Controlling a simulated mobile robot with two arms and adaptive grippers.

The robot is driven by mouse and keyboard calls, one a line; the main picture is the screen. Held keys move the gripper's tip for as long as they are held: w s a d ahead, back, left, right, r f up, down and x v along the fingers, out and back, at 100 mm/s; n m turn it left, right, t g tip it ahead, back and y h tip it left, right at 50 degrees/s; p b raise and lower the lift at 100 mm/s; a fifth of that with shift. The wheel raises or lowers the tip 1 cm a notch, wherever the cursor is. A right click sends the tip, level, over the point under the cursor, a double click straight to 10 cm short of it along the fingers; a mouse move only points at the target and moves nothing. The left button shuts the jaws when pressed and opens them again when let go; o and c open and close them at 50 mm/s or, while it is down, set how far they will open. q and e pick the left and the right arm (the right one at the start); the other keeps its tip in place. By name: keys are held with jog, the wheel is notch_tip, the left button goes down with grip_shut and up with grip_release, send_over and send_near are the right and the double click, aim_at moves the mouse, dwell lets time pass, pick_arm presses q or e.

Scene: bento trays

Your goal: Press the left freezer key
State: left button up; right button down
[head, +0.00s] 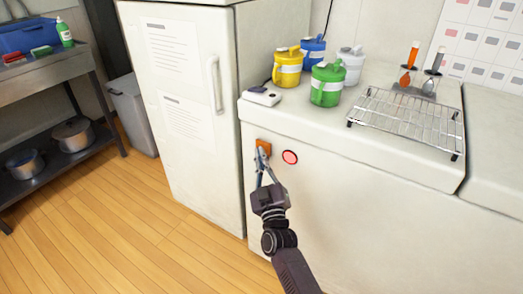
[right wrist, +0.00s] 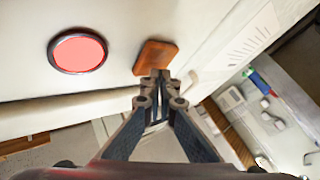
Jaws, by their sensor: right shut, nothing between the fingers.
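The left freezer key (head: 265,146) is a small orange block on the front of the white chest freezer (head: 355,215). It also shows in the right wrist view (right wrist: 156,56). A round red key or light with a dark rim (head: 290,157) sits just to its right in the head view; it is at the upper left in the wrist view (right wrist: 78,51). My right gripper (head: 261,160) is shut and empty. Its fingertips (right wrist: 155,79) are at the orange key and overlap its lower edge. I cannot tell whether they touch it. My left gripper is out of view.
On the freezer top stand yellow (head: 288,70), blue (head: 313,52), green (head: 327,86) and white (head: 351,64) canisters, a small white device (head: 262,96) and a wire rack (head: 408,121). A tall white fridge (head: 185,100) stands left of the freezer. The wooden floor (head: 120,220) is clear.

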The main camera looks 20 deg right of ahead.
jog(key=shift+w+d, duration=0.1)
dwell(0.6)
jog(key=shift+w+d, duration=0.2)
jog(key=shift+d, duration=0.1)
jog(key=shift+a, duration=0.1)
jog(key=shift+s+a, duration=0.1)
jog(key=shift+s, duration=0.05)
jog(key=shift+s+a+p, duration=0.15)
jog(key=shift+a+p, duration=0.05)
jog(key=shift+p, duration=0.2)
pick_arm(q)
jog(key=shift+s+a+f, duration=0.1)
jog(key=shift+s+f, duration=0.25)
jog(key=shift+f, duration=0.25)
jog(key=shift+s+f, duration=0.35)
jog(key=shift+f, duration=0.25)
jog(key=shift+w, duration=0.1)
